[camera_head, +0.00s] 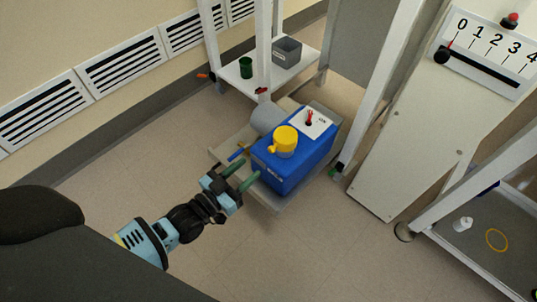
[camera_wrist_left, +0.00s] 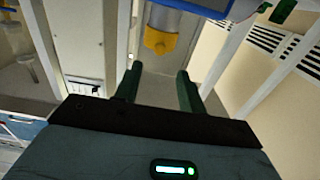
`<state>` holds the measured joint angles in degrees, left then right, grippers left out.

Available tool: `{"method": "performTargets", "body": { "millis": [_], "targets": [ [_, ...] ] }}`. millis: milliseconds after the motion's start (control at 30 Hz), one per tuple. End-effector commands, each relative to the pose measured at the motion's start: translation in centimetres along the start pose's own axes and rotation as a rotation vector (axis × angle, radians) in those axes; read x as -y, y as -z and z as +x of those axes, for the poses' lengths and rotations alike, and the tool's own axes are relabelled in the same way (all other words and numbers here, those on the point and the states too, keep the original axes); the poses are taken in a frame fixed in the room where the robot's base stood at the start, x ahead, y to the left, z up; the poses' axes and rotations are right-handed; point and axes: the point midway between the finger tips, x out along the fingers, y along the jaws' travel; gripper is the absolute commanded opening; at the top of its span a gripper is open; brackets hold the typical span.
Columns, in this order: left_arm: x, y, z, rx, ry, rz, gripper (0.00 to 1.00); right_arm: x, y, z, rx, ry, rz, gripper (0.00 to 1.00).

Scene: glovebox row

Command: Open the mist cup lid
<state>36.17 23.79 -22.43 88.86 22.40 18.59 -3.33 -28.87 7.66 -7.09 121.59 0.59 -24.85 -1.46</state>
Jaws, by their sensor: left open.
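A blue box-shaped unit (camera_head: 288,172) stands on a low grey platform. A round yellow cap (camera_head: 285,139) with a small knob sits on its top; I cannot tell for sure whether this is the mist cup lid. My left gripper (camera_head: 243,175) is open and empty at the left side of the blue unit, with its green fingers pointing at it. Its fingers show in the left wrist view (camera_wrist_left: 158,87). Beyond them there is a yellow part (camera_wrist_left: 160,41) on a grey cylinder; I cannot tell whether it is the same cap. My right gripper is not in view.
A white panel with a red part (camera_head: 309,118) is on top of the unit. A grey cylinder (camera_head: 267,117) lies behind it. A white shelf (camera_head: 262,82) holds a green cup (camera_head: 246,67) and grey bin (camera_head: 287,51). White posts stand right of the unit. Floor at the left is clear.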

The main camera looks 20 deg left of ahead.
Motion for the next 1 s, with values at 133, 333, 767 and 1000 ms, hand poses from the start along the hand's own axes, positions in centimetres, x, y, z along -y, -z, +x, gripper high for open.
{"method": "performTargets", "body": {
  "millis": [133,333,767,1000],
  "targets": [
    [0.0,-0.1,1.0,-0.001,0.000,0.000,0.40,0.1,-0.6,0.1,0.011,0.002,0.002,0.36],
    [0.0,-0.1,4.0,-0.002,0.000,-0.001,0.40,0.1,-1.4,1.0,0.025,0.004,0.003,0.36],
    [0.0,0.0,7.7,0.001,0.000,0.000,0.40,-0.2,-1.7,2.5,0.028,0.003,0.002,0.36],
    [0.0,0.0,7.8,0.001,0.000,0.000,0.39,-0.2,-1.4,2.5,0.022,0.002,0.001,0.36]
  ]
}}
